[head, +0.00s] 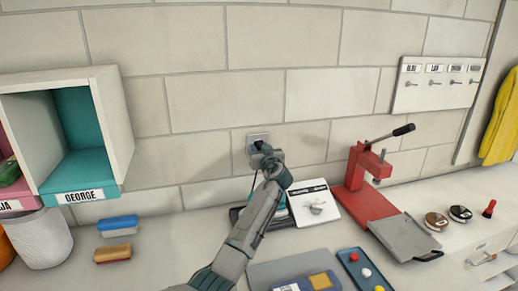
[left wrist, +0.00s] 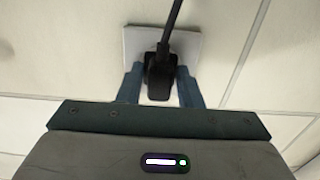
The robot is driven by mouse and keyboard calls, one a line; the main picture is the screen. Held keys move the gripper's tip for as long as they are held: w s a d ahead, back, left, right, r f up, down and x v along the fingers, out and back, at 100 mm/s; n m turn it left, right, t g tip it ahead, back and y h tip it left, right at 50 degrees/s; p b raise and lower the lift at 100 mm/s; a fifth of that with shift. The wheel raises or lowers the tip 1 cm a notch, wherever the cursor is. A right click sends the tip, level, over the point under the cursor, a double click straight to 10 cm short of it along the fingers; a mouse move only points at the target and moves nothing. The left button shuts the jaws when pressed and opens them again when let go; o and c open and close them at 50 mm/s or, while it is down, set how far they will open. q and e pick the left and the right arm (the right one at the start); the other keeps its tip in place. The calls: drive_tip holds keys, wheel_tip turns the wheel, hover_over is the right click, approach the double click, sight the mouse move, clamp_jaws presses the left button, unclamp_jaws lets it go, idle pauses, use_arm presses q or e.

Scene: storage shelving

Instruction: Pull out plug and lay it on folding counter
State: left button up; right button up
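The black plug (left wrist: 160,72) sits in a pale wall socket plate (left wrist: 184,47), with its black cord running up in the left wrist view. In the head view the socket plate (head: 257,137) is on the tiled wall, and the plug is mostly hidden by my gripper. My left gripper (head: 261,150) is at the socket; its two blue fingers (left wrist: 161,84) lie close against both sides of the plug, apparently shut on it. My right gripper is not in view. A white counter (head: 160,262) runs below the wall; I cannot tell which part folds.
A scale-like white device (head: 314,203) stands below the socket, with a red press (head: 360,185) to its right. A blue tray (head: 362,268) and a grey dustpan-like plate (head: 405,240) lie in front. Brushes (head: 117,225) and a cubby shelf (head: 105,110) are left. Clear counter lies left of my arm.

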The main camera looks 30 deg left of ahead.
use_arm(q)
clamp_jaws()
drive_tip(key=shift+s+d+f, duration=0.1)
drive_tip(key=shift+d, duration=0.05)
drive_tip(key=shift+v, duration=2.85)
